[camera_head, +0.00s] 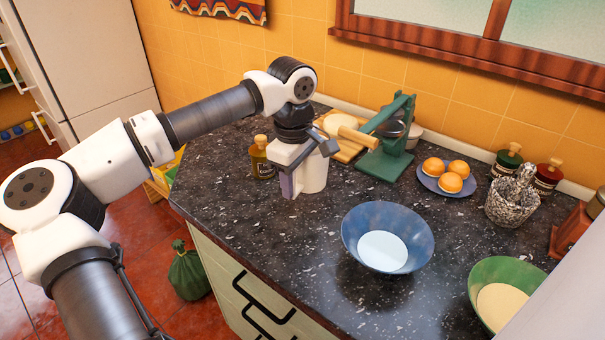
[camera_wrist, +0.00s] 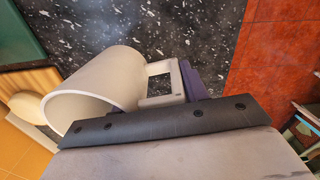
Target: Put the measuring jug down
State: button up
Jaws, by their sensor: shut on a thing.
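The measuring jug (camera_head: 316,177) is a plain off-white cylinder, partly hidden behind my gripper in the head view. In the wrist view the jug (camera_wrist: 98,85) shows its open rim and a squared handle. My gripper (camera_head: 289,186) is shut on the handle, with a purple finger against it in the wrist view (camera_wrist: 188,82). The jug looks upright, at or just above the dark speckled countertop (camera_head: 330,225). I cannot tell if its base touches.
An amber bottle (camera_head: 262,160) stands just left of the jug. A green press (camera_head: 384,155) and rolling pin (camera_head: 355,134) are behind it. A blue bowl (camera_head: 413,250) is front right, with a plate of orange fruit (camera_head: 430,182) farther back. The front left counter is clear.

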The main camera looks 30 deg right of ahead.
jog(key=shift+s, duration=0.1)
dwell(0.3)
jog(key=shift+f+b, duration=0.2)
jog(key=shift+b, duration=0.15)
jog(key=shift+f+b, duration=2.1)
jog(key=shift+f, duration=0.65)
jog(key=shift+f+b, duration=0.45)
jog(key=o, duration=1.2)
jog(key=shift+o, duration=0.2)
jog(key=r, duration=0.7)
jog(key=r+b, duration=0.1)
jog(key=r, duration=0.5)
jog(key=shift+s+a+r, duration=0.1)
jog(key=shift+a+r, duration=0.1)
jog(key=shift+r, duration=0.2)
